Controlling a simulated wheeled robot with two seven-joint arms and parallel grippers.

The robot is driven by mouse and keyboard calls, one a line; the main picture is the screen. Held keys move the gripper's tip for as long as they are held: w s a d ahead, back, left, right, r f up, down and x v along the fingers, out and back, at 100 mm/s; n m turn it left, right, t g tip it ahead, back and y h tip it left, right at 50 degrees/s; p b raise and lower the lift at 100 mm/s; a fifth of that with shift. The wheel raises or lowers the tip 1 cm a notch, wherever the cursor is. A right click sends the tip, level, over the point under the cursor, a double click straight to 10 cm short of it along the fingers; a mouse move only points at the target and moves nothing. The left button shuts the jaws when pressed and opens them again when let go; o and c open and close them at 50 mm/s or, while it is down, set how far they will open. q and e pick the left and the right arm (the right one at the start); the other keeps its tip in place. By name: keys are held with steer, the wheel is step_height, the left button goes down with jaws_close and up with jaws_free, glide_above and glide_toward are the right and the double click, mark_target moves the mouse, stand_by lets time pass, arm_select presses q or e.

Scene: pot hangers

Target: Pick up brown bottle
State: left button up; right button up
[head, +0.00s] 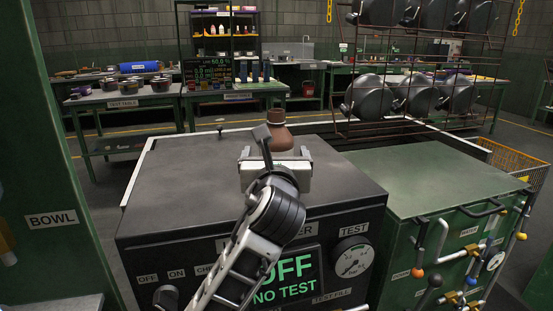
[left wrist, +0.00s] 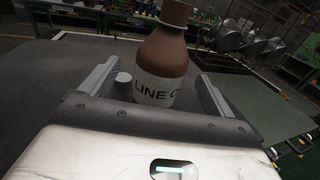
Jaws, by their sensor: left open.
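The brown bottle (head: 277,132) stands upright on the dark top of the test machine (head: 170,190), partly hidden behind my left gripper (head: 277,158). In the left wrist view the bottle (left wrist: 165,60) has a brown body and a white label reading "LINE C", with the rest of the label out of sight. My left gripper (left wrist: 158,75) is open, one finger on each side of the bottle's lower part, with a visible gap on the left side. Contact on the right side cannot be told. My right gripper is not in view.
A small white knob (left wrist: 123,78) is left of the bottle, between the fingers. A green cabinet (head: 430,180) with valves stands at the right. A rack of metal pots (head: 410,95) is behind it. Tables with containers (head: 125,98) are at the back left.

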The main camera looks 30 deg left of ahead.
arm_select(q)
steer(key=shift+b+x, duration=0.3)
steer(key=shift+x, duration=2.4)
steer(key=shift+d, duration=0.1)
steer(key=c, duration=1.2)
